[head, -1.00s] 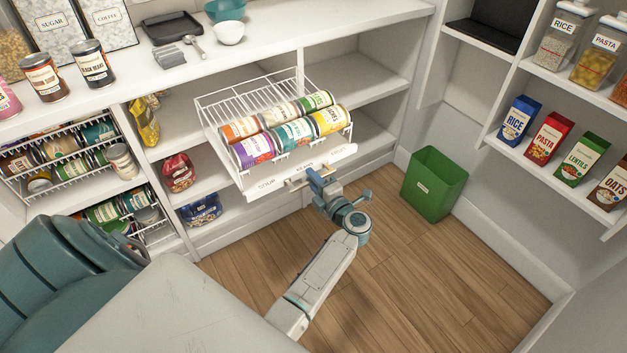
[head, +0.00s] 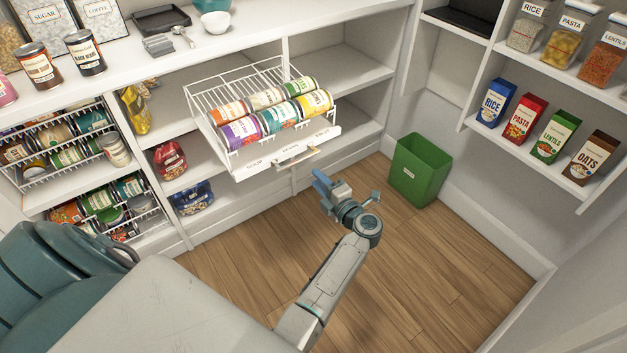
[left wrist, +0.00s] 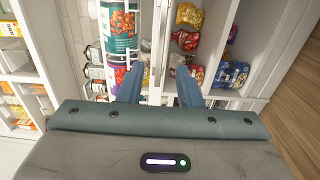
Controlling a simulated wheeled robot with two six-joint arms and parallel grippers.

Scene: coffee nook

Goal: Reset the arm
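My left gripper (head: 328,188) is in the middle of the head view, in front of and below the pulled-out wire can rack (head: 205,100). In the left wrist view its two fingers (left wrist: 158,86) are spread apart with nothing held between them. In the head view it stands apart from the handle (head: 298,156) on the rack's white labelled front. The rack holds two rows of cans, and a purple-labelled can (head: 242,132) is at its front left. My right gripper is not in view.
A green bin (head: 420,170) stands on the wooden floor to the right. Side shelves hold boxes such as the oats box (head: 592,158). Left of the pulled-out rack are bags, including a red bag (head: 169,160), and more can racks. The floor around the gripper is clear.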

